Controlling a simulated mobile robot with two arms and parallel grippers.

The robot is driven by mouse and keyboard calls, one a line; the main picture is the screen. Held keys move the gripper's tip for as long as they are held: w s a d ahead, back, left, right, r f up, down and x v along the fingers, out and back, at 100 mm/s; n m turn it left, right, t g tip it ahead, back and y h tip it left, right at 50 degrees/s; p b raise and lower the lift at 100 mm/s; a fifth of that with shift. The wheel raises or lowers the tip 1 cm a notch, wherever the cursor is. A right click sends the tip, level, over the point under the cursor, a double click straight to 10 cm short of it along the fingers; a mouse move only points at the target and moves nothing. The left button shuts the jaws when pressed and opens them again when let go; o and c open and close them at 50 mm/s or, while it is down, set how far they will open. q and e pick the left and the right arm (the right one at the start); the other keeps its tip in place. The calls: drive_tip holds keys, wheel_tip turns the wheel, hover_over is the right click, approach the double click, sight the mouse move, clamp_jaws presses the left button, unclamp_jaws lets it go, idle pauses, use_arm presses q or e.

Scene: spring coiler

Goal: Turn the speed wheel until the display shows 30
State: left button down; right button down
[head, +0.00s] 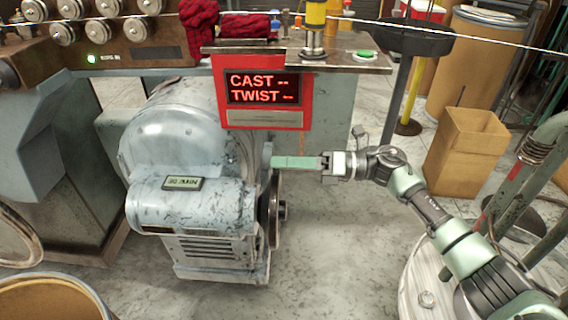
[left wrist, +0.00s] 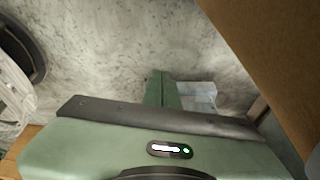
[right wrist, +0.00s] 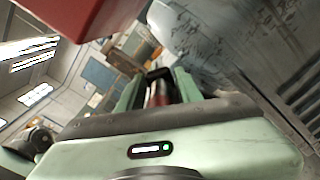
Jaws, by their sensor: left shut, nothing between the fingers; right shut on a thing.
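The speed wheel (head: 275,215) is a dark wheel seen nearly edge-on at the right side of the blue-grey machine housing. The small display (head: 183,183) on the housing ends in "/MIN"; its digits are too small to read surely. My right gripper (head: 274,162) is at the top of the wheel, shut on its rim or handle; the fingers hide which. In the right wrist view a dark and reddish part (right wrist: 158,88) shows between its fingers. My left gripper (left wrist: 162,88) is shut and empty over the floor, outside the head view.
A red-framed sign (head: 263,92) reading CAST and TWIST hangs just above my right gripper. A bench edge (head: 300,60) runs behind it. A cardboard box (head: 465,150) and a drum (head: 480,60) stand at right. Bare floor (head: 340,260) lies right of the wheel.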

drive_tip(key=shift+s+f, duration=0.15)
drive_tip(key=c, duration=1.2)
unclamp_jaws()
drive_tip(key=shift+c, duration=0.2)
drive_tip(key=shift+d, duration=0.1)
drive_tip(key=d, duration=0.7)
drive_tip(key=shift+d, duration=0.35)
